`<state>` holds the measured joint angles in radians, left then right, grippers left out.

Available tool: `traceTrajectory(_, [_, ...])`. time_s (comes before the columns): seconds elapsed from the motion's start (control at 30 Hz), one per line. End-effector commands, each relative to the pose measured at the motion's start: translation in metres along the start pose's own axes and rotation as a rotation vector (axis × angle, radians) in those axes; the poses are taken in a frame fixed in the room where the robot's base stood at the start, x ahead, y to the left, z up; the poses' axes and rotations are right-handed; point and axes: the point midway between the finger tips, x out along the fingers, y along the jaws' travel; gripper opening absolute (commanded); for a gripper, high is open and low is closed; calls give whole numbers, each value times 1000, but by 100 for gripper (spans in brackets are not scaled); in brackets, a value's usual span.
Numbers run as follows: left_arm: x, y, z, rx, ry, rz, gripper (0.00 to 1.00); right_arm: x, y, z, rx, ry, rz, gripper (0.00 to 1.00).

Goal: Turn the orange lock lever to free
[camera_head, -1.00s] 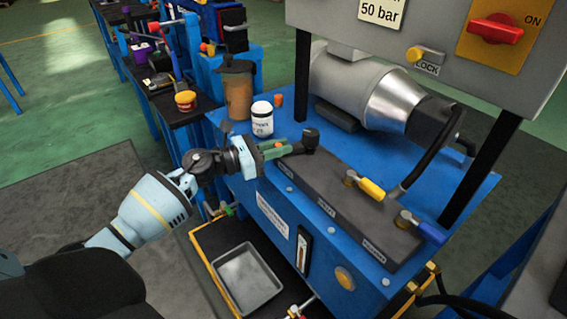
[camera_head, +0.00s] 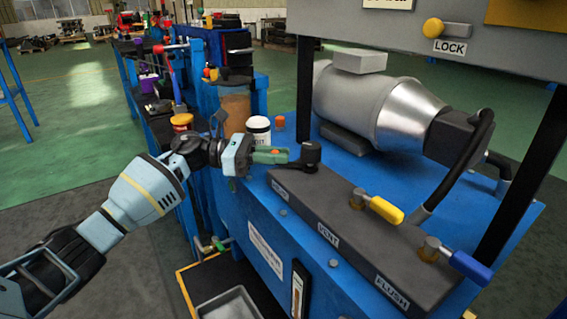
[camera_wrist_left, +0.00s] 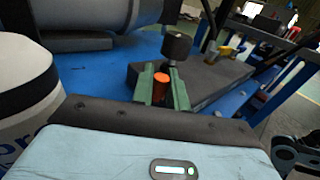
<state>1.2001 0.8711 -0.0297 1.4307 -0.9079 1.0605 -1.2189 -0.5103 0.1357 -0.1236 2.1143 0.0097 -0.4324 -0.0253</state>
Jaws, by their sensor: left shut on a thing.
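The orange lock lever (camera_head: 276,151) shows only as a small orange end between my left gripper's green fingers. My left gripper (camera_head: 270,155) is shut on it, at the left end of the dark valve block (camera_head: 340,215). In the left wrist view the orange piece (camera_wrist_left: 161,84) stands between the two green fingers (camera_wrist_left: 162,90), and most of the lever is hidden. A black round knob on a post (camera_head: 311,153) stands just right of the fingertips; it also shows behind them in the left wrist view (camera_wrist_left: 177,46). My right gripper is not in view.
A white bottle (camera_head: 258,131) and a brown jar (camera_head: 235,108) stand close behind my left gripper. A yellow-handled valve (camera_head: 380,207) and a blue-handled valve (camera_head: 465,265) sit further along the block. A grey motor (camera_head: 375,105) and a panel with a yellow LOCK knob (camera_head: 440,28) are behind.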

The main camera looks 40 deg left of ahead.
Motion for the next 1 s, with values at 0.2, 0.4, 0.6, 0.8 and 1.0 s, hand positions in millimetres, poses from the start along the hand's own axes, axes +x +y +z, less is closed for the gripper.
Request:
traceTrajectory(0.2, [-2, 1, 1, 1, -1, -1, 0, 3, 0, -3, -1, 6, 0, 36])
traceTrajectory(0.4, [-2, 1, 1, 1, -2, -1, 0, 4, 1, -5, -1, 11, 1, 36])
traceTrajectory(0.6, [-2, 1, 1, 1, -1, -2, 34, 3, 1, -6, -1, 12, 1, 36])
traceTrajectory(0.8, [-2, 1, 0, 1, -1, -3, 34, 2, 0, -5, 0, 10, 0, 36])
traceTrajectory(1.0, [-12, 1, 0, -1, 1, -2, 34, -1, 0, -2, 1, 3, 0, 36])
